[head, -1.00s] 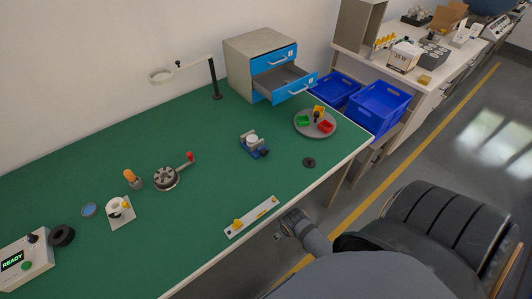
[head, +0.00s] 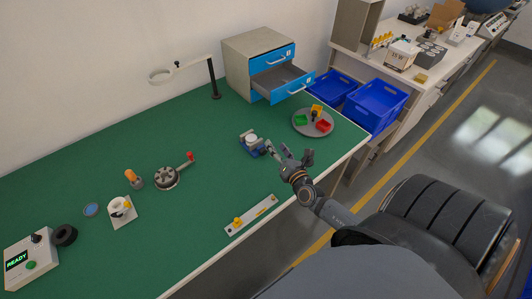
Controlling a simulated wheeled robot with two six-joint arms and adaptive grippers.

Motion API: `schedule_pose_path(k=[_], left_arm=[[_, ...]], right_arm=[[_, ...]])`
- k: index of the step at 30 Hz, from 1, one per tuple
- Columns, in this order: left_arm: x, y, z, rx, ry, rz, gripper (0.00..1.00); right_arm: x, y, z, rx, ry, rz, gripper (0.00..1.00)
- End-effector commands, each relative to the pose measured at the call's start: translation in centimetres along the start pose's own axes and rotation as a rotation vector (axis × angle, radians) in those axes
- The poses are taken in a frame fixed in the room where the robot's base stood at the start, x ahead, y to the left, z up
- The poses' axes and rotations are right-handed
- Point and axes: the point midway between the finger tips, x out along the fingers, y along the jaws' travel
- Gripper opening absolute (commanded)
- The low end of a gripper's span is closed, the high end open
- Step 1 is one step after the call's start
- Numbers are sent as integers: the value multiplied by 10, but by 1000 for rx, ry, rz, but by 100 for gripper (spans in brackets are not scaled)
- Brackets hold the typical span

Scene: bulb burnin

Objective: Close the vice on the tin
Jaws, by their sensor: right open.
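The small blue-and-grey vice (head: 249,147) stands on the green bench, right of the middle. A pale round tin (head: 252,139) sits between its jaws; I cannot tell from here whether the jaws touch it. My right gripper (head: 291,153) is open and empty, over the bench just right of the vice and apart from the tin. One finger points toward the vice's right end, close to its blue handle part (head: 267,148), which is partly hidden; I cannot tell whether they touch. My left gripper is not in view.
A round grey tray (head: 303,131) with coloured bins stands behind my right gripper. A drawer cabinet (head: 262,62) with its lower drawer open is at the back. A white strip with a yellow knob (head: 237,221) lies near the front edge.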

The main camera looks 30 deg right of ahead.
Motion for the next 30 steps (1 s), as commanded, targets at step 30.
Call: schedule_pose_path(k=[30], left_arm=[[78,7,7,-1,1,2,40]], right_arm=[[79,-73,-103,-746,376,57,58]])
